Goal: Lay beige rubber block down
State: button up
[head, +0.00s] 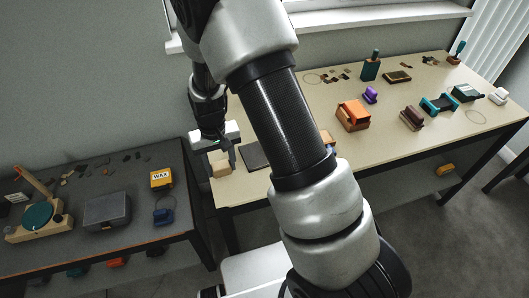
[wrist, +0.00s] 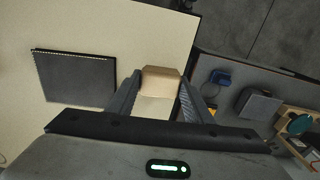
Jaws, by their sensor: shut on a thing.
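The beige rubber block (head: 221,168) is between the fingers of my gripper (head: 222,158), at the left end of the light tabletop (head: 264,189). In the wrist view the block (wrist: 160,84) sits between the two dark fingers of my gripper (wrist: 160,100), which are shut on it. The block lies near the table's edge in that view. I cannot tell whether its underside touches the tabletop.
A dark flat square pad (wrist: 75,78) lies on the tabletop beside the block. An orange block (head: 352,115) and several other items stand farther right. A dark lower table (head: 125,222) to the left holds a yellow WAX box (head: 161,179) and a grey box (head: 107,211).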

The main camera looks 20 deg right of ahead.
jog(key=shift+f+b, duration=0.8)
jog(key=shift+f, duration=0.3)
jog(key=o, duration=1)
jog(key=shift+r, duration=0.1)
jog(key=shift+r+p, duration=0.9)
jog(key=shift+r, duration=7.8)
